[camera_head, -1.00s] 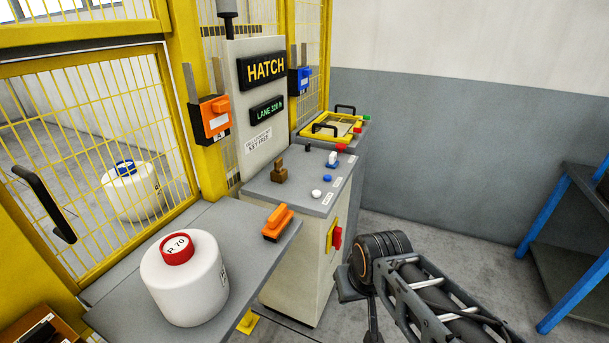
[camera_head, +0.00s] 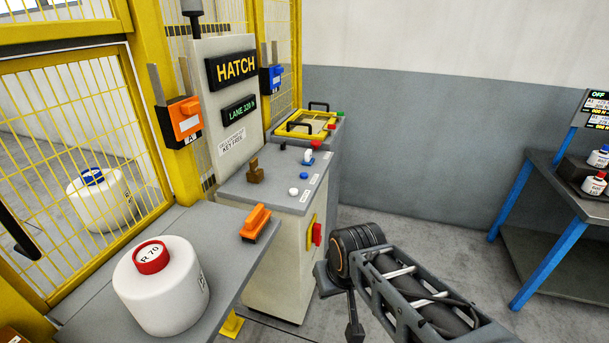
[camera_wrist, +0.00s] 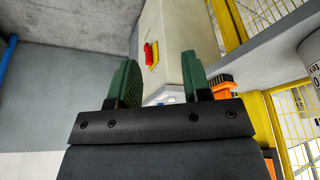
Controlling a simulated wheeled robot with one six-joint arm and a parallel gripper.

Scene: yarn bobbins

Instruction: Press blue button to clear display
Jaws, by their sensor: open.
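A small blue button (camera_head: 304,176) sits on the grey top of the control console (camera_head: 265,190), beside a white button (camera_head: 293,191). Another display (camera_head: 597,108) at the right edge shows "OFF" and several lines of figures. My gripper (camera_wrist: 160,82) is open in the wrist view, its green fingers apart with nothing clearly held. In the head view my arm is in front of the console's right side, away from the buttons.
A white bobbin with a red cap (camera_head: 150,258) stands on the left shelf, near an orange block (camera_head: 256,223). A red switch (camera_head: 317,234) is on the console's side. A blue-legged table (camera_head: 545,175) with small bobbins stands right. Floor between is clear.

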